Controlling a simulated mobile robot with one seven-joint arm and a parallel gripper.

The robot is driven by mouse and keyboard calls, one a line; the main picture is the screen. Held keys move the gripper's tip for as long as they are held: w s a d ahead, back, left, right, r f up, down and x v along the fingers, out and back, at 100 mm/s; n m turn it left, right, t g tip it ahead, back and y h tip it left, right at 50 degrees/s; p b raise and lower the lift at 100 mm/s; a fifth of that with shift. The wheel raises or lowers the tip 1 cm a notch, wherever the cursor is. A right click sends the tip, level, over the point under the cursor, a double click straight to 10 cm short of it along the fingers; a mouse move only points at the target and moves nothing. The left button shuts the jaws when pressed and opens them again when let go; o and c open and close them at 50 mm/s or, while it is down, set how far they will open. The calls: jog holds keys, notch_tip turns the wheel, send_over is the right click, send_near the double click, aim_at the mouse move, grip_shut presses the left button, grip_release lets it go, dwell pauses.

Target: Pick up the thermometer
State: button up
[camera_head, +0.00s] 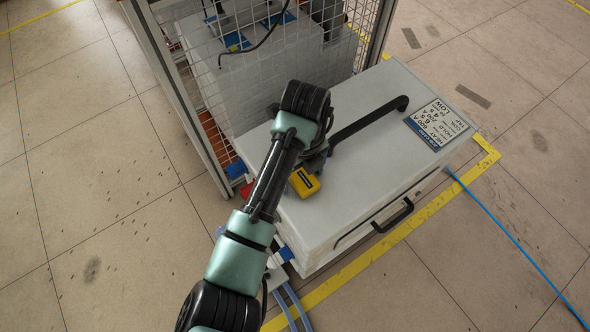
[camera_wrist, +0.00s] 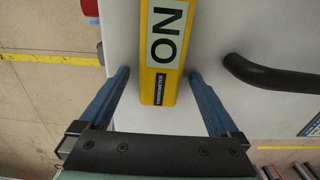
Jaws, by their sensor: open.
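The thermometer is a yellow block with a black and white label; it lies on the white top of the heater cabinet (camera_head: 365,150). In the head view the thermometer (camera_head: 304,183) shows just beside my wrist. In the wrist view the thermometer (camera_wrist: 162,55) reads "ON" and stretches up past the top edge of the picture. My gripper (camera_wrist: 158,82) is open, with one blue finger on each side of the thermometer's near end. In the head view my fingers are mostly hidden by my arm.
A black bent pipe or handle (camera_head: 368,122) rises from the cabinet top right of the thermometer; it also shows in the wrist view (camera_wrist: 270,75). A wire mesh cage (camera_head: 300,40) stands behind. A sign (camera_head: 438,124) lies at the right end. A red part (camera_wrist: 90,8) is at the left edge.

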jog(key=shift+r, duration=0.1)
grip_shut()
dwell(0.4)
